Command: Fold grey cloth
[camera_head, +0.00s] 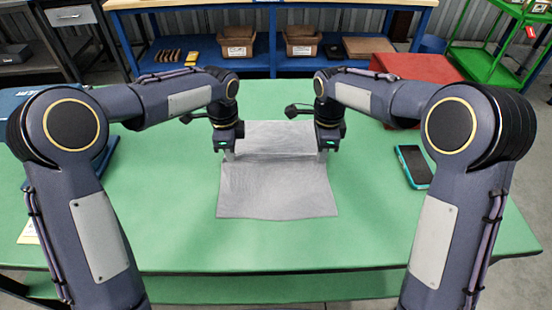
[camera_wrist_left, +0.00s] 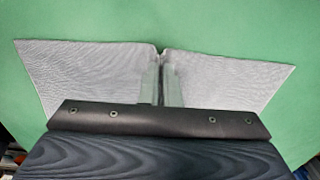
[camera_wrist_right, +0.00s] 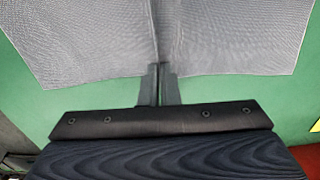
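The grey cloth (camera_head: 277,190) lies on the green table, its near part flat and its far part (camera_head: 280,137) behind a raised crease running across between my grippers. My left gripper (camera_head: 229,155) is shut on the cloth's left edge. In the left wrist view its narrow fingers (camera_wrist_left: 163,75) pinch the cloth (camera_wrist_left: 225,80), which spreads to both sides. My right gripper (camera_head: 328,152) is shut on the right edge. In the right wrist view its fingers (camera_wrist_right: 158,80) meet at the crease in the cloth (camera_wrist_right: 225,35). The pinched bits are hidden between the fingers.
The green table (camera_head: 180,230) is clear around the cloth. A phone-like teal-edged device (camera_head: 413,166) lies at the right. A red box (camera_head: 415,68) stands at the far right. A blue case (camera_head: 100,150) is partly hidden behind my left arm.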

